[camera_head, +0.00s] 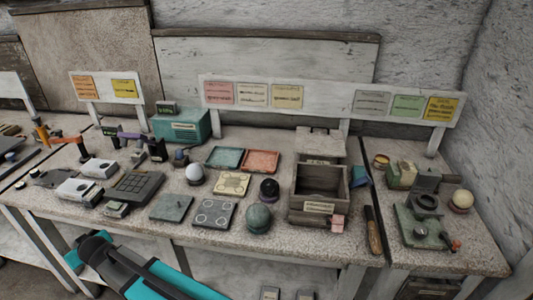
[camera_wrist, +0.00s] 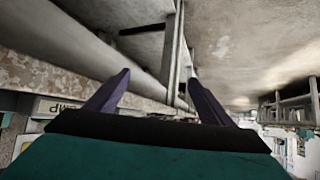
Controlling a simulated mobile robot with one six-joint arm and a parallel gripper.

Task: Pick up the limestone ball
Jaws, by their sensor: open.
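Several balls sit on small round stands on the speckled workbench (camera_head: 300,238) in the head view. A cream ball (camera_head: 461,199) is at the far right and looks most like limestone, though I cannot be sure. A white ball (camera_head: 194,172) is left of the middle, a black ball (camera_head: 268,187) is near the middle, and a grey-green ball (camera_head: 258,214) is near the front edge. In the wrist view my gripper (camera_wrist: 159,76) has its two purple fingers spread apart with nothing between them. No ball shows in that view.
An open wooden box (camera_head: 318,205) stands right of the black ball. A green metal device (camera_head: 420,225) is just left of the cream ball. A wooden-handled tool (camera_head: 373,231) lies near the front edge. Flat square plates (camera_head: 213,213) and a teal box (camera_head: 182,126) occupy the middle.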

